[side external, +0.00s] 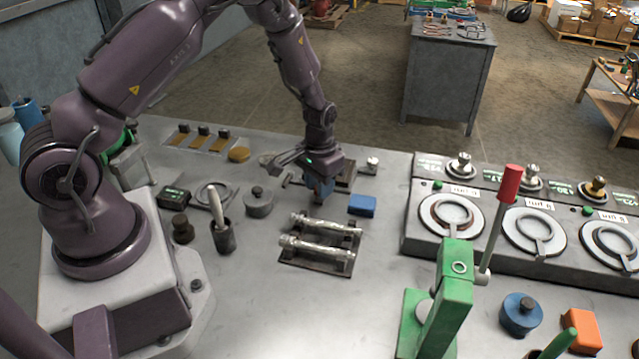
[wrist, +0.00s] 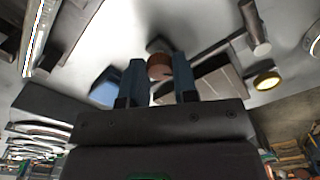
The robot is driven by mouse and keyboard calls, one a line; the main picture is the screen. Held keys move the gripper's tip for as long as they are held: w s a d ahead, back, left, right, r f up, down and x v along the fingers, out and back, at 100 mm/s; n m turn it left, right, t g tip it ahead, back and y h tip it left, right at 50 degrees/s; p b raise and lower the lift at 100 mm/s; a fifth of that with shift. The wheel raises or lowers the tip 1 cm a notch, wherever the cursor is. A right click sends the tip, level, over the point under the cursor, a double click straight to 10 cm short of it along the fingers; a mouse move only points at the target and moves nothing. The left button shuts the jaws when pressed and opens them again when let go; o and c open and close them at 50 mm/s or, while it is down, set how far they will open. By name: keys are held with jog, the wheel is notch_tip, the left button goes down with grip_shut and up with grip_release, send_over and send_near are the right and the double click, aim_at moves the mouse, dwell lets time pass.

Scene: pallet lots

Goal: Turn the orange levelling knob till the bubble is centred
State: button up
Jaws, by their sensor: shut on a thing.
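My gripper (side external: 318,190) points down at the middle of the bench in the side view. In the wrist view its two blue fingers (wrist: 160,80) stand on either side of a brownish-orange round knob (wrist: 159,66) and are shut on it. In the side view the knob is hidden behind the fingers. A dark flat plate (side external: 346,176) lies just behind and right of the gripper; a brown-grey plate (wrist: 218,84) shows beside the fingers in the wrist view. I cannot make out a bubble in either view.
A blue block (side external: 362,205) lies close right of my gripper. A rack with two metal rods (side external: 318,262) stands in front. A lidded grey pot (side external: 258,201) and a brass disc (side external: 239,154) are to the left. A green stand with a red-handled lever (side external: 510,185) rises at front right.

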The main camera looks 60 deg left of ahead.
jog(key=shift+n, duration=1.7)
jog(key=o, duration=0.9)
jog(key=shift+r, duration=0.1)
notch_tip(320, 180, up, 13)
jog(key=shift+f, duration=0.1)
